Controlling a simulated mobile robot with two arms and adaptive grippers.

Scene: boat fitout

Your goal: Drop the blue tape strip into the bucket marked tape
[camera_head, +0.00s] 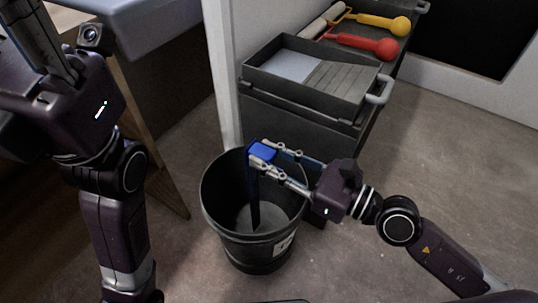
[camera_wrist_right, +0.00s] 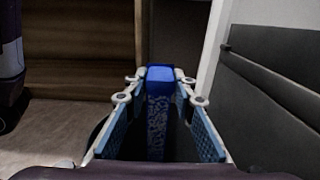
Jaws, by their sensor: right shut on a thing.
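The blue tape strip (camera_head: 263,151) is between the fingers of my right gripper (camera_head: 268,162) and hangs down over the open mouth of the dark bucket (camera_head: 259,252). The strip also shows in the right wrist view (camera_wrist_right: 159,100), held between the fingertips of the right gripper (camera_wrist_right: 158,88). The bucket has a pale label on its front right side, too small to read. Its visible inside looks empty apart from the hanging strip. My left arm comes in at the left; its gripper is at the top left edge and its fingertips are not clear.
A dark cart (camera_head: 300,128) stands behind the bucket, with a paint tray (camera_head: 315,80) on it. Rollers with a red handle (camera_head: 375,45) and a yellow handle (camera_head: 385,22) lie farther back. A white post (camera_head: 222,70) rises behind the bucket. The floor at right is clear.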

